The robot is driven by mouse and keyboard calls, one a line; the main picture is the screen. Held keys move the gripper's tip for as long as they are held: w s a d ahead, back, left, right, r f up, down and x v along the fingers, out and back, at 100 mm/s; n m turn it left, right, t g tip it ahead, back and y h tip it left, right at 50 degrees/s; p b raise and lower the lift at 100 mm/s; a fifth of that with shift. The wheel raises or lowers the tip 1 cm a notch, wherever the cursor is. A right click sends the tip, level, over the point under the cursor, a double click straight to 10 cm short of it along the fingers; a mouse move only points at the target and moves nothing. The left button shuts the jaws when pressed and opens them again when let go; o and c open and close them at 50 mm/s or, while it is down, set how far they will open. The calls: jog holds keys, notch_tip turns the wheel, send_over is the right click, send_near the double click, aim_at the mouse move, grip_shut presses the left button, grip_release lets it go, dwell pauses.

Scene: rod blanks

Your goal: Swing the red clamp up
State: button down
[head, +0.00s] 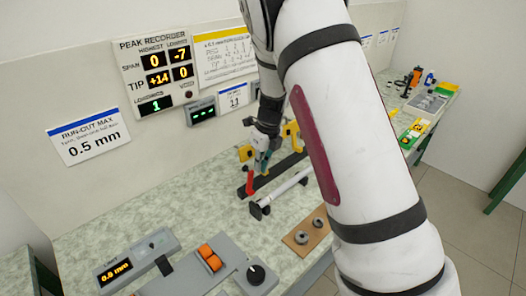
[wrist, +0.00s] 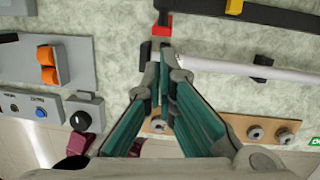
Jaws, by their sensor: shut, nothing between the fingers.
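The red clamp (head: 250,183) stands as a short, roughly upright piece at the left end of a dark bar in the head view. In the wrist view its red part (wrist: 161,29) shows at the top, just beyond my fingertips, with a black piece above it. My gripper (head: 262,165) is shut and empty, pointing down just right of the clamp in the head view. The wrist view shows its teal fingers (wrist: 165,62) meeting at the tips, apart from the red part in the picture. Whether they touch is hard to tell in the head view.
A pale rod (head: 290,186) lies on black supports in front of the dark bar (head: 280,174). A wooden block with metal rings (head: 306,236) is nearer.

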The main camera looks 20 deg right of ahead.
aim_at(250, 172)
jog(key=shift+w+a+f, duration=0.45)
jog(key=shift+w+f, duration=0.1)
jog(key=shift+w, duration=0.2)
jog(key=shift+w+a+f, duration=0.4)
jog(key=shift+w+f, duration=0.15)
jog(key=shift+w, duration=0.15)
jog(key=w+b, duration=0.1)
jog(key=w+a+b, duration=0.1)
jog(key=w+b, duration=0.1)
jog(key=shift+w+a+f, duration=0.2)
jog(key=shift+w+f, duration=0.1)
jog(key=shift+r, duration=0.1)
jog(key=shift+s, duration=0.15)
